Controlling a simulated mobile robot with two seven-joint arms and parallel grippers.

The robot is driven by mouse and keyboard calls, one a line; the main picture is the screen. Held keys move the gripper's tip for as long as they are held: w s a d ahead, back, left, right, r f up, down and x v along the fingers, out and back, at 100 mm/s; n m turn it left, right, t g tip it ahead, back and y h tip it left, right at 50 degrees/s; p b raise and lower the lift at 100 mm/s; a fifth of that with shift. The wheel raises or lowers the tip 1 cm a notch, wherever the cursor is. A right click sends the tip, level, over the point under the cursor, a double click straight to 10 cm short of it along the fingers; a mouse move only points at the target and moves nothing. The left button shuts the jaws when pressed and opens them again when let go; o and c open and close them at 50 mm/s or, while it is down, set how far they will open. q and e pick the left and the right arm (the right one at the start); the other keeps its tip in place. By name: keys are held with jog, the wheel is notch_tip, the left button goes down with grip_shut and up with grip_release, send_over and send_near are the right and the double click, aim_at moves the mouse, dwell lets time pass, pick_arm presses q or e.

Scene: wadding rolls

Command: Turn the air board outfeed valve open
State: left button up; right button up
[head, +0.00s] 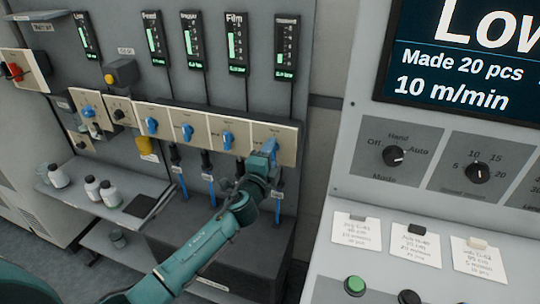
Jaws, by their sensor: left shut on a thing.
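The air board is a row of cream valve panels on a grey wall, with blue handles. The rightmost valve panel (289,140) sits below the rightmost gauge; its small label is too blurred to read. My left gripper (264,160) is at this panel, shut on its blue valve handle (270,147). The gripper covers most of the handle, so its exact angle is hard to tell. Other blue handles show on the panels to the left, including one beside it (227,139). My right gripper is not in view.
Several gauges, such as the Film gauge (236,43), hang above the valves. Blue hoses run down below them. A shelf (108,205) with white bottles (92,188) is at the left. A control console (440,210) with a screen (465,60) stands close at the right.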

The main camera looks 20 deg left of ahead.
pick_arm(q)
jog(key=shift+m, duration=0.4)
jog(key=o, duration=1)
jog(key=s, duration=0.8)
jog(key=s+b, duration=0.1)
jog(key=s, duration=0.4)
jog(key=shift+s+a, duration=0.1)
jog(key=shift+a, duration=0.15)
jog(key=shift+f, duration=0.1)
jog(key=s+d+f+n+g, duration=0.1)
jog(key=s+f+n+g, duration=0.1)
jog(key=s+f+n, duration=0.3)
jog(key=s+d+f+n+g+h, duration=0.1)
jog(key=s+f+n+g, duration=0.2)
jog(key=s+f+n, duration=0.2)
jog(key=s+d+f+n+g+h, duration=0.1)
jog(key=s+f+n+g, duration=0.1)
jog(key=s+f+n, duration=0.4)
jog(key=shift+s+d+f+g, duration=0.2)
jog(key=shift+s+f, duration=0.9)
jog(key=shift+s, duration=0.2)
jog(key=shift+s+d+f+g, duration=0.15)
jog(key=shift+s+f+g, duration=0.05)
jog(key=shift+s+f, duration=1)
